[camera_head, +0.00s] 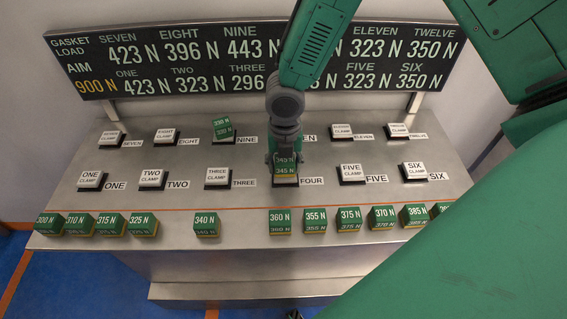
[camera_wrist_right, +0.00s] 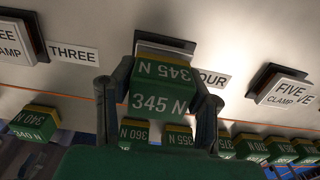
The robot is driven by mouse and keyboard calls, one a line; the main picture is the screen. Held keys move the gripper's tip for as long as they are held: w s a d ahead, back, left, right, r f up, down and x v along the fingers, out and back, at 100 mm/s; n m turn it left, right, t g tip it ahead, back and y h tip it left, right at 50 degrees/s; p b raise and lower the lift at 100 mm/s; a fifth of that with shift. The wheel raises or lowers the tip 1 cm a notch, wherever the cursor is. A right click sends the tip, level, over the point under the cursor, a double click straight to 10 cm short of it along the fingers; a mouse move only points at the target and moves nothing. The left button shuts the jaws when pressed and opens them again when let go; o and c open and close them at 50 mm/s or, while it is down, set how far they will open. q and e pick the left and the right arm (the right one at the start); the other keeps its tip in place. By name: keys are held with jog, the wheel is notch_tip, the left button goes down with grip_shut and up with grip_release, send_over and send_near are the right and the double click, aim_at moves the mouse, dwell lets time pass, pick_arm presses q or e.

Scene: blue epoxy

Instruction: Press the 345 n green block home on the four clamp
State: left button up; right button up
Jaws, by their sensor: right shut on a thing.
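The green 345 N block (camera_head: 286,168) with a yellow band is at the four clamp (camera_head: 286,183), in the middle of the console's front row. My right gripper (camera_head: 285,160) comes down from above and is shut on this block, one finger on each side. In the right wrist view the 345 N block (camera_wrist_right: 158,98) sits between the two dark fingers, and the clamp's dark-edged base (camera_wrist_right: 165,45) shows just behind it. Whether the block is fully seated is hidden. The FOUR label (camera_head: 312,181) is to the right.
White clamp caps stand on the other bases, such as five (camera_head: 351,172) and three (camera_head: 217,176). A 330 N block (camera_head: 222,128) is at clamp nine. Several green blocks, including the 360 N block (camera_head: 280,221), line the front edge. A load board (camera_head: 200,60) stands behind.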

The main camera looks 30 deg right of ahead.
jog(key=shift+d+f, duration=0.15)
jog(key=shift+f, duration=0.05)
jog(key=shift+f+b, duration=0.3)
jog(key=o, duration=1.2)
jog(key=shift+o, duration=0.2)
jog(key=shift+w+r, duration=0.1)
jog(key=shift+r, duration=0.35)
notch_tip(320, 180, up, 11)
jog(key=shift+f, duration=0.1)
